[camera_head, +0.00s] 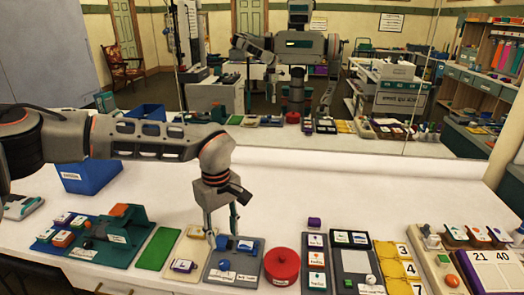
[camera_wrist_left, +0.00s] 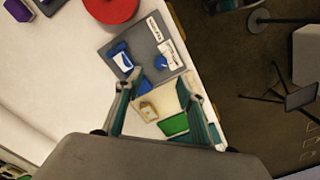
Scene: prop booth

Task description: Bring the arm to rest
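My left arm (camera_head: 150,138) reaches in from the left over the white table (camera_head: 330,190), with its wrist bent down. My left gripper (camera_head: 221,230) points down above the grey tray (camera_head: 215,275) with blue pieces and the neighbouring beige tray. In the left wrist view the two fingers of the gripper (camera_wrist_left: 157,88) stand wide apart, and I see nothing held between them. The grey tray (camera_wrist_left: 167,45) shows beyond the fingertips there. Whether the fingertips touch anything cannot be told. My right gripper is not directly in view.
A red round container (camera_head: 282,268) stands right of the grey tray. A green board (camera_head: 159,248) lies to the left. A blue bin (camera_head: 88,178) stands under my arm. Several labelled trays line the front edge. The table's middle right is clear; a mirror (camera_head: 300,130) stands behind.

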